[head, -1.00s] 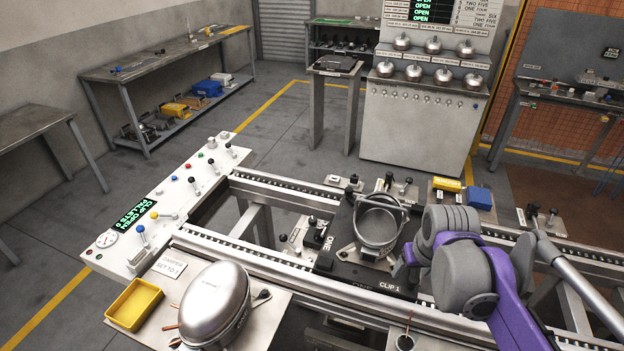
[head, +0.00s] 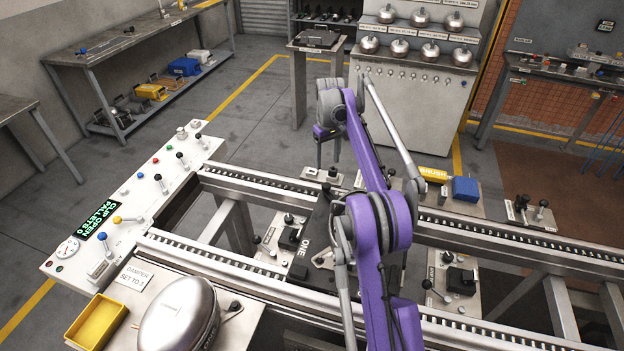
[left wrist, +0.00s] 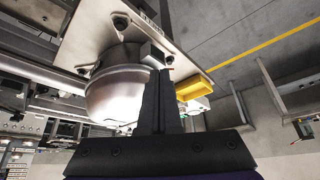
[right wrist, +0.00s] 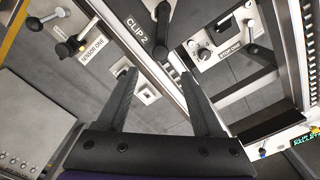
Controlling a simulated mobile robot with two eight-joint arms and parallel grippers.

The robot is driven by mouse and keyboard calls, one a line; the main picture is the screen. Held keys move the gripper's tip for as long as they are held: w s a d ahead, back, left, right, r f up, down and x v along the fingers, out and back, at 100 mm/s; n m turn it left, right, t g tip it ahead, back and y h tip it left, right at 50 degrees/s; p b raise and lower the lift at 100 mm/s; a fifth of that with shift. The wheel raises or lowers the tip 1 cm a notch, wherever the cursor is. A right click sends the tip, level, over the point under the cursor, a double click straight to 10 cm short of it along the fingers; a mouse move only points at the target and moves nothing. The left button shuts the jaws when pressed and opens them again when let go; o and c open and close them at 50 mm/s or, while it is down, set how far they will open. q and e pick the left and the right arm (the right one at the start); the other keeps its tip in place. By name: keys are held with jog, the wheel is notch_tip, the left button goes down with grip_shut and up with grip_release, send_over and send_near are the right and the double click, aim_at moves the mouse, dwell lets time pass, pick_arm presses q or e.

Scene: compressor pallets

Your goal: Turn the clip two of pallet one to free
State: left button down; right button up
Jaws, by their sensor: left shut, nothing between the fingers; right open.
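Pallet one (head: 318,222) is the black plate on the conveyor, marked ONE. My right arm covers much of it in the head view, and I cannot see its pot there. The CLIP 2 label (right wrist: 138,30) shows at the top of the right wrist view, with a black clip lever (right wrist: 161,30) beside it. My right gripper (right wrist: 158,73) is open and empty, its fingertips apart from the lever, which shows just beyond the gap between them. In the head view this gripper (head: 328,150) hangs over the far side of the pallet. My left gripper (left wrist: 158,75) is shut and empty.
Around the clip are a SENSOR ONE panel (right wrist: 92,54) and a STOP ONE panel (right wrist: 228,45), both with levers. A silver rounded vessel (head: 178,318) and a yellow tray (head: 97,322) are at the front left. A yellow block and blue box (head: 465,189) stand behind the conveyor.

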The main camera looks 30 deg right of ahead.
aim_at(327, 185)
notch_tip(327, 185, down, 10)
jog(key=shift+s+f+b, duration=0.15)
jog(key=shift+b, duration=0.3)
grip_shut()
dwell(1.4)
